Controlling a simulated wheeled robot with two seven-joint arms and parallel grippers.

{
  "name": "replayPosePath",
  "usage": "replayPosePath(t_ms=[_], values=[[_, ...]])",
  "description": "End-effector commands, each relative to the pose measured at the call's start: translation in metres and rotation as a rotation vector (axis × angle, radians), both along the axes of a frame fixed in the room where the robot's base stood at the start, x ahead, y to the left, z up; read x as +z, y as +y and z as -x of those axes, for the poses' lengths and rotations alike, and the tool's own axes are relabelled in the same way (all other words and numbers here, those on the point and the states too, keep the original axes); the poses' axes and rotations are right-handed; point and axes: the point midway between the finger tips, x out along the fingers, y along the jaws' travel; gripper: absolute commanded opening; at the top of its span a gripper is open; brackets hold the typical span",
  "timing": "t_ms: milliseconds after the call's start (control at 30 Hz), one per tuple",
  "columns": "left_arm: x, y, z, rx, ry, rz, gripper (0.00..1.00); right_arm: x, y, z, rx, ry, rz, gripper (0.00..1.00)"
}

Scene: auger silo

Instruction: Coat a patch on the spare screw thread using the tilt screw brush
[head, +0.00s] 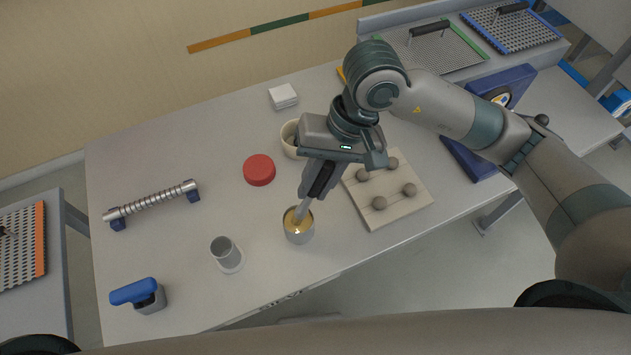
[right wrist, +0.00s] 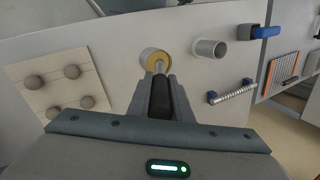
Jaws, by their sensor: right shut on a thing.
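The spare screw thread (head: 152,203) is a silvery threaded rod lying across blue end supports on the left of the table; it also shows in the right wrist view (right wrist: 234,96). My right gripper (head: 314,192) is shut on the tilt screw brush (head: 302,211), of which only a short pale length shows below the fingers. The brush points down into a metal cup (head: 300,236) with a golden-yellow content, seen also in the right wrist view (right wrist: 147,64). The brush tip is inside the cup's mouth; I cannot tell how deep. My left gripper is not in view.
A grey cylinder cup (head: 226,254) and a blue-handled tool (head: 136,292) stand front left. A red disc (head: 259,170), a cream pot (head: 288,136) and a white block (head: 283,96) lie behind. A board with round knobs (head: 403,212) is right of the cup.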

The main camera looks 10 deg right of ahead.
Motion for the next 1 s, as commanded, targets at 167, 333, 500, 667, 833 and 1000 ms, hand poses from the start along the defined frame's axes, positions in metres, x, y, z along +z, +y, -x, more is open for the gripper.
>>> replayPosePath(t_ms=[167,333,500,667,833,1000], values=[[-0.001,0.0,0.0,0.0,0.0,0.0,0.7,-0.003,-0.001,0.001,0.0,0.004,0.006,0.0],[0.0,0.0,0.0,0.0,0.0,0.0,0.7,-0.001,-0.001,0.001,0.0,0.004,0.006,0.0],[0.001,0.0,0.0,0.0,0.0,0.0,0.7,0.009,-0.001,0.0,-0.001,0.0,0.004,0.0],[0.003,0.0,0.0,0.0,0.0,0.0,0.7,0.021,0.0,0.0,0.0,0.0,0.002,0.0],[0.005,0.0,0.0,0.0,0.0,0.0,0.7,0.033,0.0,0.0,0.0,0.0,0.001,0.0],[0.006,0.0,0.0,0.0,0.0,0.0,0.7,0.044,0.0,0.0,0.001,-0.001,0.0,0.0]])
